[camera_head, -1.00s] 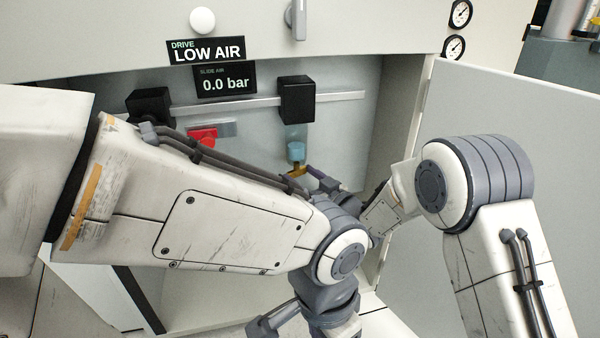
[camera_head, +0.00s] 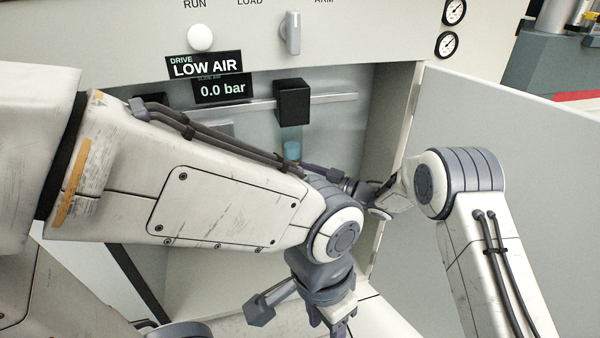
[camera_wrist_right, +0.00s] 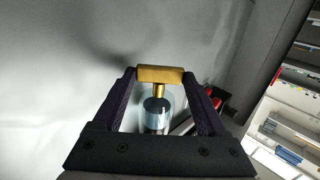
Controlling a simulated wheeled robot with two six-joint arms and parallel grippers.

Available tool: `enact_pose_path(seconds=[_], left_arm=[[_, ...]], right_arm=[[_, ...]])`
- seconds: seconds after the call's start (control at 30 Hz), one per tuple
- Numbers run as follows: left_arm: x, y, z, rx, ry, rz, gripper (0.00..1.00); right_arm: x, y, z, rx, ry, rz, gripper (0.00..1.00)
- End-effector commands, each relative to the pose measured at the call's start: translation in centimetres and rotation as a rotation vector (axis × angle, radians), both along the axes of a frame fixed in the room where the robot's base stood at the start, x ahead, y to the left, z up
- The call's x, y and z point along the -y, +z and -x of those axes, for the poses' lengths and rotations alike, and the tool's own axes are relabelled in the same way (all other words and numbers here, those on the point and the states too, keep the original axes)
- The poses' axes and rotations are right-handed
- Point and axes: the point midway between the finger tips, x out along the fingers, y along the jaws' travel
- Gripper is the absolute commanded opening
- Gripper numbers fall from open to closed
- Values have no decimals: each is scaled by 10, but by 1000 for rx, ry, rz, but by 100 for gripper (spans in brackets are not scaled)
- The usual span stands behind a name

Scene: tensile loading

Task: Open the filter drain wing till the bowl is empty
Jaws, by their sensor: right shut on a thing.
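The brass drain wing (camera_wrist_right: 160,74) shows in the right wrist view, between the tips of my right gripper (camera_wrist_right: 162,82), which is shut on it. Behind it is the clear filter bowl (camera_wrist_right: 156,112), with a dark part and a pale bluish part inside; I cannot tell the liquid level. In the head view the bluish bowl (camera_head: 292,150) hangs below a black block (camera_head: 293,102), and my right gripper (camera_head: 322,172) reaches it from the right. The wing is hidden there. My left gripper (camera_head: 336,318) points down at the bottom, away from the filter; its fingertips are cut off.
The filter sits in a cabinet recess under signs reading LOW AIR (camera_head: 205,65) and 0.0 bar (camera_head: 222,89). An open door (camera_head: 520,170) stands at right. My left forearm covers much of the recess. A red part (camera_wrist_right: 214,98) shows beside the bowl in the wrist view.

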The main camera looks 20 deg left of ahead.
Motion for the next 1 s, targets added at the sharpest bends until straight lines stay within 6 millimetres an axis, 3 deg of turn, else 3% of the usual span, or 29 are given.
enact_pose_path(seconds=[0.13,0.17,0.2,0.77,1.0], left_arm=[[0,0,0,0,0,0,50],[0,0,0,0,0,0,50],[0,0,0,0,0,0,50],[0,-1,0,0,0,0,50],[0,-21,0,0,0,0,50]], right_arm=[[0,2,0,2,0,-5,19],[0,2,0,2,0,-5,83],[0,2,0,3,0,-4,98],[-1,0,-1,2,-7,-1,100],[-2,-4,3,0,-108,-1,100]])
